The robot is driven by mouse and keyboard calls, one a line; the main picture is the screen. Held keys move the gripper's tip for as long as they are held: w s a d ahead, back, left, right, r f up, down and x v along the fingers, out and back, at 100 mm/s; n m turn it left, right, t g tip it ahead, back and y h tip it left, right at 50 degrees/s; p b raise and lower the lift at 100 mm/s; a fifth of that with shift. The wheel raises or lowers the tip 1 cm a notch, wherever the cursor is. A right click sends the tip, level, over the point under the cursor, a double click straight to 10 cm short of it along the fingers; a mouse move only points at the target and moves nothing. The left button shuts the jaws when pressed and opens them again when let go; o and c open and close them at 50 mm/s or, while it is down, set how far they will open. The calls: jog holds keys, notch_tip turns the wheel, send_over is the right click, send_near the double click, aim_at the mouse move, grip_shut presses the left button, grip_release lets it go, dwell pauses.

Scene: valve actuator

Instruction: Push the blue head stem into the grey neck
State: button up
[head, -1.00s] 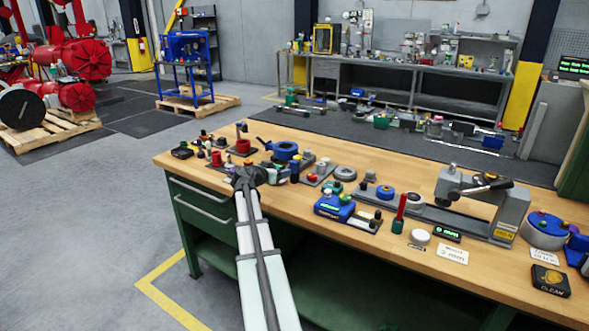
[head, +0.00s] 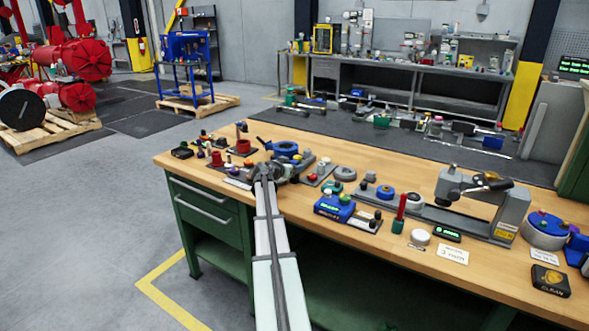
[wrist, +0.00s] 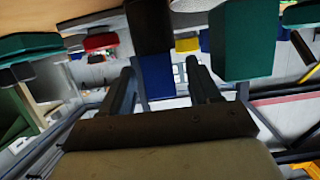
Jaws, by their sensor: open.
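My gripper (head: 268,172) is low over the front left of the workbench, among small parts. In the wrist view its two fingers (wrist: 160,70) are apart. A blue piece (wrist: 157,78) under a black block (wrist: 149,27) shows in the gap between the fingers. It may be the blue head stem, but I cannot tell whether the fingers touch it. In the head view a blue ring-shaped part (head: 285,148) lies just behind my gripper. Grey parts (head: 304,163) are close to the gripper's right. My gripper partly hides this spot, and I cannot pick out the grey neck.
Red cup-shaped parts (head: 243,146) and small pegs stand to the left. A blue box (head: 334,207), a red-handled tool (head: 400,211) and a grey press (head: 497,210) stand to the right. In the wrist view a green block (wrist: 243,40) is close beside the right finger.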

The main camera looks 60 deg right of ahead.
jog(key=c, duration=1.1)
notch_tip(320, 180, up, 9)
jog(key=shift+r, duration=0.2)
jog(key=shift+s+d+r, duration=0.4)
jog(key=shift+s+d, duration=0.35)
jog(key=s+d+m+g, duration=0.1)
jog(key=d+m+g, duration=0.1)
jog(key=d, duration=0.1)
jog(key=s+d+r+m+g+y, duration=0.1)
jog(key=s+d+m+g, duration=0.1)
jog(key=d, duration=0.1)
jog(key=s+d+r+m+g+y, duration=0.1)
jog(key=d+m+g, duration=0.1)
jog(key=d+g, duration=0.1)
jog(key=shift+s+d, duration=0.1)
jog(key=shift+s, duration=0.2)
